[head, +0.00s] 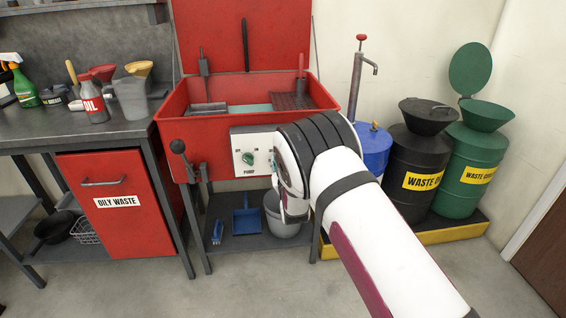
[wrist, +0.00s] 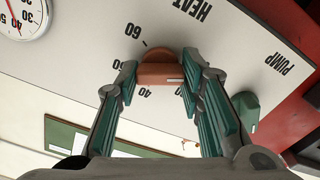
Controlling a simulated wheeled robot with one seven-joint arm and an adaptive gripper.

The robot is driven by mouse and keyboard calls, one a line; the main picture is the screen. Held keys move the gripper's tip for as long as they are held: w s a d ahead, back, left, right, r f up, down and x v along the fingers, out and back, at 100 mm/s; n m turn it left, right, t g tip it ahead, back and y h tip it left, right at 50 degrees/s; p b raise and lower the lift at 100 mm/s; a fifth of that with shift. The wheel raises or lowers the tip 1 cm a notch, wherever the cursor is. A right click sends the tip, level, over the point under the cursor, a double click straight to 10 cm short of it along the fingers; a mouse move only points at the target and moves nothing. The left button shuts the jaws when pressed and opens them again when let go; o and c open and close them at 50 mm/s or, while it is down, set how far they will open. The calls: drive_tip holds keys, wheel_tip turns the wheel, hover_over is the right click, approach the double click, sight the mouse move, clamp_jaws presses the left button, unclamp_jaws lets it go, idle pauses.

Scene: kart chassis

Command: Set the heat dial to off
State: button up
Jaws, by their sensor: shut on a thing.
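The heat dial (wrist: 160,73) is an orange-brown knob on a white panel (wrist: 90,50), below the word HEAT in the upside-down wrist view. Numbers ring it, and a white line on the knob lies toward the right of that picture. My gripper (wrist: 160,68) is shut on the dial, one finger on each side. The off mark is not legible here. In the head view, the panel (head: 238,150) is on the red parts washer's front; my arm hides the heat dial and most of my gripper.
A green pump dial (head: 248,158) is beside the heat dial; it also shows in the wrist view (wrist: 246,106). A round gauge (wrist: 22,14) is on the panel's other side. A lever with a black ball (head: 178,146) stands left of the panel. A grey bucket (head: 280,220) is below.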

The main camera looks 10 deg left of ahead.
drive_tip(key=shift+f, duration=0.1)
idle(0.4)
drive_tip(key=o, duration=1.2)
drive_tip(key=shift+c, duration=0.2)
drive_tip(key=shift+s, duration=0.1)
drive_tip(key=v, duration=1.2)
